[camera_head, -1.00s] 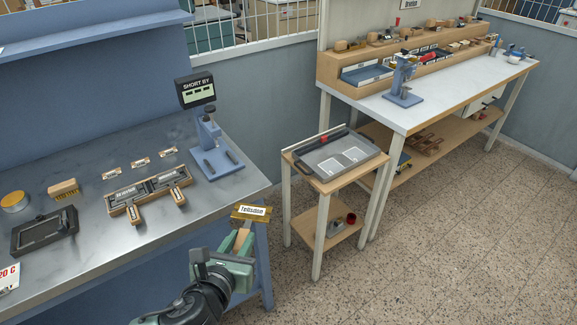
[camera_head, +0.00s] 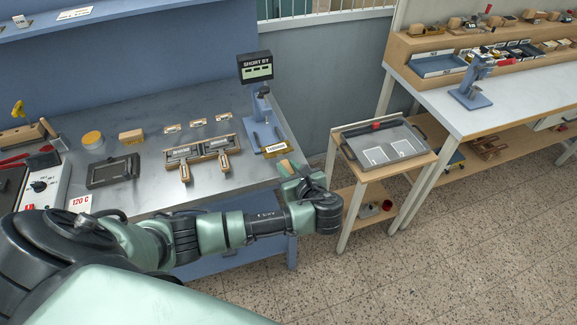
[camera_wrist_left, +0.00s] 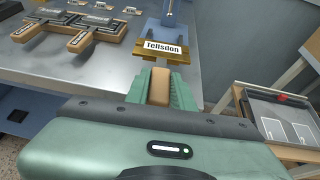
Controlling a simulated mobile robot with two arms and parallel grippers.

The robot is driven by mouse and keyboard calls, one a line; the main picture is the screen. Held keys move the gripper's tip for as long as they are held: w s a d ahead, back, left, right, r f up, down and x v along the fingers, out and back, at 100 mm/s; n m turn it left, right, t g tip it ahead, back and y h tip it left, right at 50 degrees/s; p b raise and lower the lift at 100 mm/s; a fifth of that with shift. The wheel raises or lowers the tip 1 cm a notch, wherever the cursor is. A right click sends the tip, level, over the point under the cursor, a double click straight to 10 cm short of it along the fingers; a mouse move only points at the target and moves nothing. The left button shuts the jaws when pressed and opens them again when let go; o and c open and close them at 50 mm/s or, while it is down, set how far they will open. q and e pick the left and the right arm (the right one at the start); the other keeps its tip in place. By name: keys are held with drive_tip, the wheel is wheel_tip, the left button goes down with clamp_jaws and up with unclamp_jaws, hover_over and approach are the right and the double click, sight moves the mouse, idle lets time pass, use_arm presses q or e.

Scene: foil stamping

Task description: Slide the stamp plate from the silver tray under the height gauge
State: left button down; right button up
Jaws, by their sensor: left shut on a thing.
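The stamp plate (camera_head: 277,148) is a brass-coloured bar with a white "Tellsdon" label. My left gripper (camera_head: 291,168) is shut on its wooden handle (camera_wrist_left: 160,86), and the plate (camera_wrist_left: 164,51) sticks out ahead of the fingers. The height gauge (camera_head: 262,123) is a blue stand under a dark "SHORT BY" display (camera_head: 255,67). The plate is at the front of the gauge's base; I cannot tell whether it touches. Part of the gauge (camera_wrist_left: 171,14) shows beyond the plate in the left wrist view. A grey metal tray (camera_head: 362,133) stands on a small wooden stand. My right gripper is out of view.
On the metal bench, a wooden-framed holder (camera_head: 196,153) with two handled pieces lies left of the gauge. A dark frame (camera_head: 112,171), yellow tin (camera_head: 92,139) and small labelled pieces lie further left. A second bench (camera_head: 525,105) stands right. A floor gap separates bench and tray stand.

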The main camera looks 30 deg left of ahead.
sight(276, 144)
use_arm(q)
drive_tip(key=shift+r, duration=0.15)
drive_tip(key=shift+r+p, duration=0.1)
drive_tip(key=shift+p, duration=0.6)
drive_tip(key=shift+w+a, duration=0.2)
drive_tip(key=shift+a, duration=0.05)
drive_tip(key=shift+w+a+f, duration=0.15)
drive_tip(key=shift+w+a, duration=0.5)
drive_tip(key=shift+a, duration=0.1)
drive_tip(key=shift+w+a+f, duration=0.15)
drive_tip(key=shift+w+a, duration=0.5)
drive_tip(key=shift+a, duration=0.1)
drive_tip(key=shift+w+a+f+b, duration=0.1)
drive_tip(key=shift+w+a+b, duration=0.25)
drive_tip(key=shift+w+a, duration=0.6)
drive_tip(key=shift+w+a+f+b, duration=0.1)
drive_tip(key=shift+w+a+b, duration=0.25)
drive_tip(key=shift+w+a, duration=0.55)
drive_tip(key=shift+s+a+f+b, duration=0.15)
drive_tip(key=shift+f+b, duration=0.25)
drive_tip(key=shift+f, duration=0.55)
